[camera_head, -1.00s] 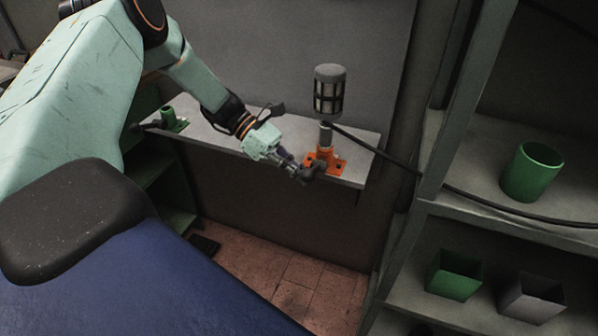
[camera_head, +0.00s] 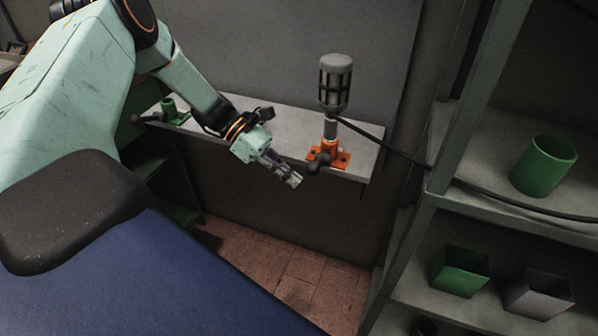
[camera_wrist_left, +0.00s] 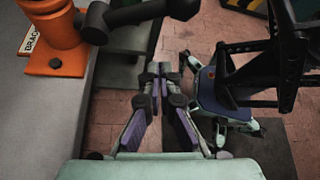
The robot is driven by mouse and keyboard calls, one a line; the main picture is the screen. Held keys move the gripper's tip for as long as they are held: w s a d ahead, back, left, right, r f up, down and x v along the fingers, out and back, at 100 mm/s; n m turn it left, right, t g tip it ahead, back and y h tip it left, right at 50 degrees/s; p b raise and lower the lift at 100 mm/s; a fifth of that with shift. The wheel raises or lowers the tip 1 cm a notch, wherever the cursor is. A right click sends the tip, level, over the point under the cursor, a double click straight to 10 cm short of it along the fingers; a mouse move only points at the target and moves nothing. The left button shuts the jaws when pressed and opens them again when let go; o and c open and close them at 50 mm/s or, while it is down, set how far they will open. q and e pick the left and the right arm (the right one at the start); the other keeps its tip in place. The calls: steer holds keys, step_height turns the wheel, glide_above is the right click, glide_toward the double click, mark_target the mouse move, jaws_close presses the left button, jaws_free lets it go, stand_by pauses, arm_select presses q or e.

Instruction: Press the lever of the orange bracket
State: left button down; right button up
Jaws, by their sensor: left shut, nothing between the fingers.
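The orange bracket (camera_head: 328,152) stands on the narrow grey shelf (camera_head: 280,140), with a dark caged lamp-like cylinder (camera_head: 335,85) on its post. Its dark lever (camera_head: 318,164) sticks out over the shelf's front edge. In the left wrist view the bracket (camera_wrist_left: 58,40) is at upper left and the lever (camera_wrist_left: 135,12) reaches right from it. My left gripper (camera_head: 293,180) is shut and empty, just left of and below the lever, apart from it. The closed fingers also show in the left wrist view (camera_wrist_left: 160,72), over the floor. My right gripper is not in view.
A green bracket (camera_head: 172,112) stands at the shelf's left end. A black cable (camera_head: 400,158) runs right from the post to the rack. The rack (camera_head: 440,190) at right holds a green cup (camera_head: 544,166) and square bins (camera_head: 460,272). Floor (camera_head: 290,275) below the shelf is open.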

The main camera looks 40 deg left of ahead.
arm_select(q)
steer(key=v, duration=0.7)
steer(key=shift+w+a+r, duration=0.2)
steer(key=shift+w+a, duration=0.1)
steer(key=shift+a, duration=0.05)
steer(key=shift+s+d+r, duration=0.1)
